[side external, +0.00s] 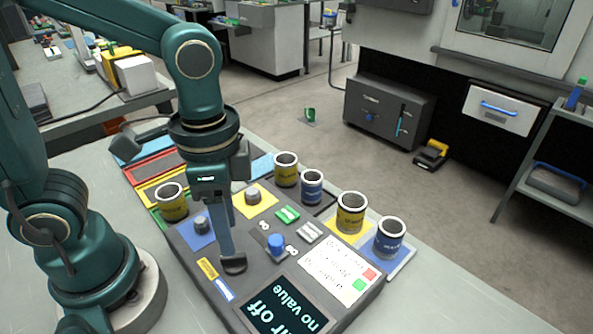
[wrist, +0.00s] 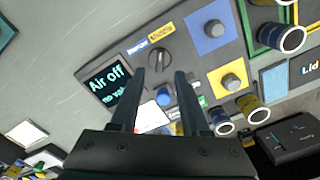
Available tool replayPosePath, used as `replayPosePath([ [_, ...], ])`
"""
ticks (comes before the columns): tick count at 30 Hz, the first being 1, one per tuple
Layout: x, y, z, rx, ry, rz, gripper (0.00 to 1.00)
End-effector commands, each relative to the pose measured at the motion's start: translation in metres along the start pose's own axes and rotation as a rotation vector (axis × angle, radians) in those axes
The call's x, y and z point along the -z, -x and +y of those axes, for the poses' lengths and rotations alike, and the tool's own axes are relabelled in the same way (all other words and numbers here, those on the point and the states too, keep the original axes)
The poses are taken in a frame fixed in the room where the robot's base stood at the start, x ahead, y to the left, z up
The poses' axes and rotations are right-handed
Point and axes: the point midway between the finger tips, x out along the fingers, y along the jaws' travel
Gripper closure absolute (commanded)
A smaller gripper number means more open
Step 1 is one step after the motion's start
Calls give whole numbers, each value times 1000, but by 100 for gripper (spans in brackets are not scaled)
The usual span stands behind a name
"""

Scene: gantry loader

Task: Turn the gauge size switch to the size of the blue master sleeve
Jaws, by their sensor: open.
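The black size switch (side external: 233,263) is a round knob near the front left of the grey control panel, beside a yellow label (side external: 208,268) and a blue label (side external: 223,290). In the wrist view the switch (wrist: 160,61) shows just beyond and between my fingertips; its setting is too small to tell. My gripper (side external: 227,250) is open, pointing down over the switch, with nothing between its fingers. Contact cannot be told. A blue sleeve (side external: 389,238) stands upright on a blue pad at the panel's right; another blue sleeve (side external: 312,188) stands behind the panel. Which is the master is unclear.
The screen (side external: 288,308) reads "Air off, no value". A blue knob (side external: 275,243) stands right of the switch. Grey knobs sit on blue (side external: 201,226) and yellow (side external: 252,195) squares. Yellow sleeves (side external: 351,213) stand around the panel. The bench at front right is clear.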

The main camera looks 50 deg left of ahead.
Motion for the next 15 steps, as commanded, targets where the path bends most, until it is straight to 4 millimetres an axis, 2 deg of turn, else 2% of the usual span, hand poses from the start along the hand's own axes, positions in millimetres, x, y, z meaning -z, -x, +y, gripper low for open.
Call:
replayPosePath([
  [9,-1,-34,1,-3,-1,-6,54],
  [15,-1,-48,1,-1,-1,-1,54],
])
